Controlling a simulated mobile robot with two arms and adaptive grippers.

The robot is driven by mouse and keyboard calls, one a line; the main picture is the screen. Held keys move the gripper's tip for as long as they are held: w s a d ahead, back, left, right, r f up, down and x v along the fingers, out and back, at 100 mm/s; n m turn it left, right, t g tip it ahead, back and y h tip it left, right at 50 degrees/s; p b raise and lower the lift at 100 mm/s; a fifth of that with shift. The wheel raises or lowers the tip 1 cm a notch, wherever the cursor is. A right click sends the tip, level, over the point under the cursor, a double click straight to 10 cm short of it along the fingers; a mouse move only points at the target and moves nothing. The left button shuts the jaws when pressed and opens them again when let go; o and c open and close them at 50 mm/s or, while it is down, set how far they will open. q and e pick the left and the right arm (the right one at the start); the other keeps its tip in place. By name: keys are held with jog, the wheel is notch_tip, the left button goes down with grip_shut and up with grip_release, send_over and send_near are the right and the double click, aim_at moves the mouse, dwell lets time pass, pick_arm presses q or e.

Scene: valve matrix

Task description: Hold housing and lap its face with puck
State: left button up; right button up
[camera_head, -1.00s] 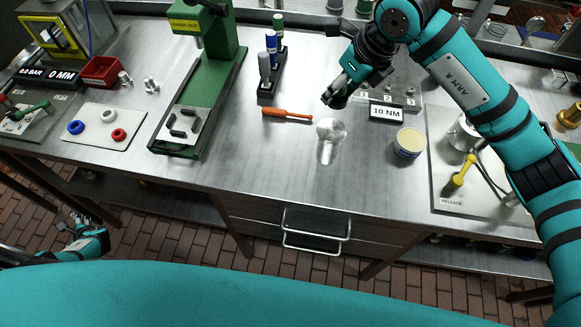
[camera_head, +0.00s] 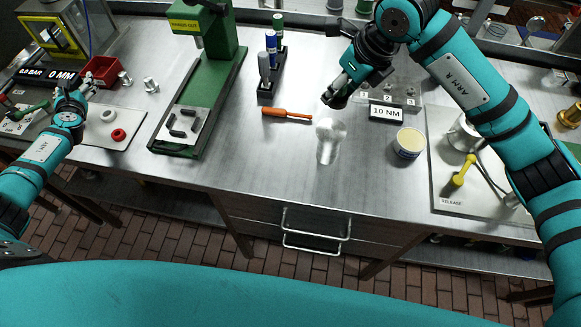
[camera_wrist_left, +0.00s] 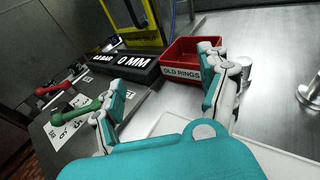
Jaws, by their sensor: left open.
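A shiny metal cylinder (camera_head: 328,143), perhaps the housing, stands in the middle of the bench. I cannot pick out the puck for sure. My right gripper (camera_head: 335,98) hangs just above and behind the cylinder, apart from it; its small dark fingers do not show whether it is open or shut. My left gripper (camera_head: 76,92) is open and empty over the left end of the bench, far from the cylinder. In the left wrist view its spread fingers (camera_wrist_left: 160,100) point toward the red OLD RINGS bin (camera_wrist_left: 185,62).
The front middle is clear.

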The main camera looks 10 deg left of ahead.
pick_arm(q)
jog(key=w+d+r+m+t+h, duration=0.3)
jog(key=w+d+r+m+h, duration=0.25)
jog(key=d+r, duration=0.45)
jog(key=w+d+r+m+t+h, duration=0.35)
jog(key=w+d+r+h, duration=0.35)
jog(key=d, duration=0.5)
jog(key=s+d+r+m+g+h, duration=0.2)
jog(key=s+d+r+m+h, duration=0.2)
jog(key=d+r+m+h, duration=0.45)
jog(key=s+d+r+m+g+h, duration=0.2)
jog(key=s+d+r+m+h, duration=0.3)
jog(key=d+r, duration=0.6)
jog(key=n+g+y, duration=0.1)
jog(key=n+y, duration=0.4)
jog(key=n, duration=0.3)
send_near(321, 148)
jog(key=shift+w+d+r+m, duration=0.1)
jog(key=shift+w+r+m, duration=0.15)
jog(key=shift+w, duration=0.1)
jog(key=shift+d+f, duration=0.15)
jog(key=shift+d, duration=0.05)
jog(key=x, duration=1.1)
jog(key=shift+w+d+f, duration=0.15)
jog(key=shift+w+d, duration=0.05)
jog(key=shift+w, duration=0.05)
